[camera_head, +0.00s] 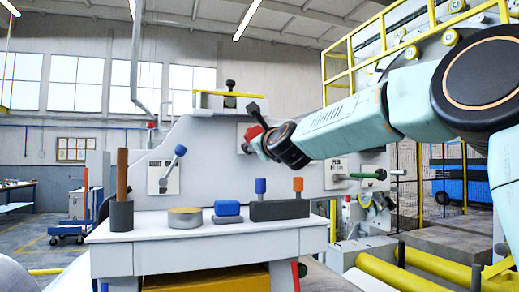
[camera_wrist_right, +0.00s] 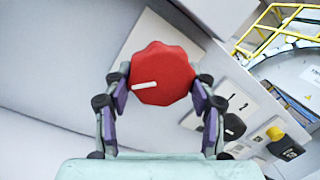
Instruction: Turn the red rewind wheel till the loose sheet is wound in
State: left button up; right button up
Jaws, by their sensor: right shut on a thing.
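The red rewind wheel (camera_wrist_right: 163,72) is a lobed knob with a white mark pointing left in the right wrist view. It is mounted on a pale panel plate. My right gripper (camera_wrist_right: 160,84) is shut on it, one finger on each side. In the head view the wheel (camera_head: 253,132) shows in part behind my right gripper (camera_head: 268,142), whose arm comes in from the right. I cannot make out the loose sheet. My left gripper is not in view.
A lever with a blue-grey knob (camera_head: 180,150) stands left of the wheel. A green handle (camera_head: 368,175) sticks out at right. Yellow rollers (camera_head: 380,277) lie at lower right.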

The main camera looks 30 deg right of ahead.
jog(key=shift+r+m+b, duration=0.35)
jog(key=shift+m+b, duration=0.35)
jog(key=shift+m, duration=0.6)
jog(key=shift+m+h, duration=0.3)
jog(key=shift+r, duration=0.1)
jog(key=o, duration=1.2)
jog(key=shift+w+a+f, duration=0.1)
jog(key=shift+f, duration=0.1)
jog(key=shift+c, duration=0.2)
jog(key=shift+f, duration=0.1)
